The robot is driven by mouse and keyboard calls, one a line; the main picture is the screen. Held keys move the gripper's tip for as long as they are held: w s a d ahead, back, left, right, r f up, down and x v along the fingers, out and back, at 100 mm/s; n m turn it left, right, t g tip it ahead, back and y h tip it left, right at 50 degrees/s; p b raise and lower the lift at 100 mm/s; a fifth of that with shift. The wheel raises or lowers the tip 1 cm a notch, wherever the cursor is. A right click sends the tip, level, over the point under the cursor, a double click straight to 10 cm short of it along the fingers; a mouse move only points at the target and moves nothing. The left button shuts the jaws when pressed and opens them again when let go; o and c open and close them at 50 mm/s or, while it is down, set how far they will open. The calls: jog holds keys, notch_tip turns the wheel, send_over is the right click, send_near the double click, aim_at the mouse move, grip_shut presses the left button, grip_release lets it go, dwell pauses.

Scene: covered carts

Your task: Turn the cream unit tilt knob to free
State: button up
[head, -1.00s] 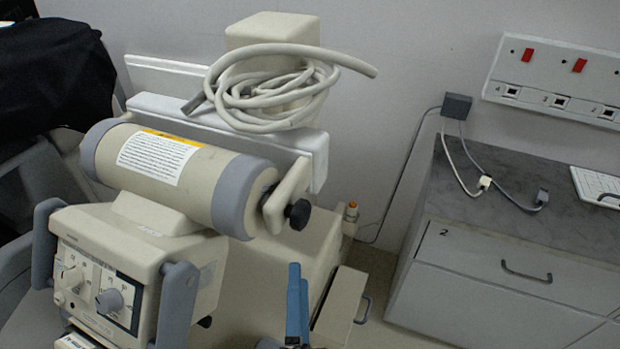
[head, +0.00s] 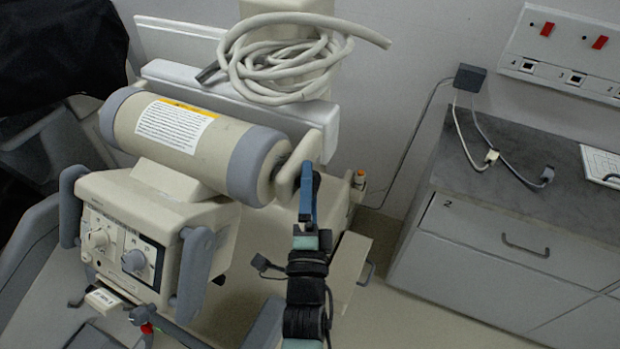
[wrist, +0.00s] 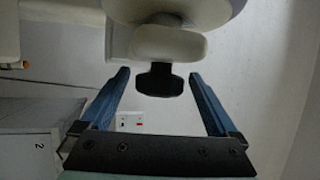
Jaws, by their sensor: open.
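The cream unit (head: 150,215) stands at the left in the head view, with a cream cylinder (head: 190,145) across its top. In the wrist view the black tilt knob (wrist: 160,80) sits at the end of a rounded cream arm (wrist: 168,45). My gripper (head: 308,178) is open, its blue fingers pointing up at the cylinder's right end and hiding the knob in the head view. In the wrist view my gripper (wrist: 158,74) has a finger on either side of the knob, with a gap at each side. I cannot tell how deep the knob sits between the fingers.
A coiled cable (head: 285,60) hangs behind the cylinder. A front panel (head: 122,245) with dials faces lower left. A dark cover (head: 60,60) lies at upper left.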

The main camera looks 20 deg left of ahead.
jog(key=shift+w+a+r, duration=0.1)
jog(key=shift+w, duration=0.15)
jog(key=c, duration=1.4)
jog(key=shift+o, duration=0.2)
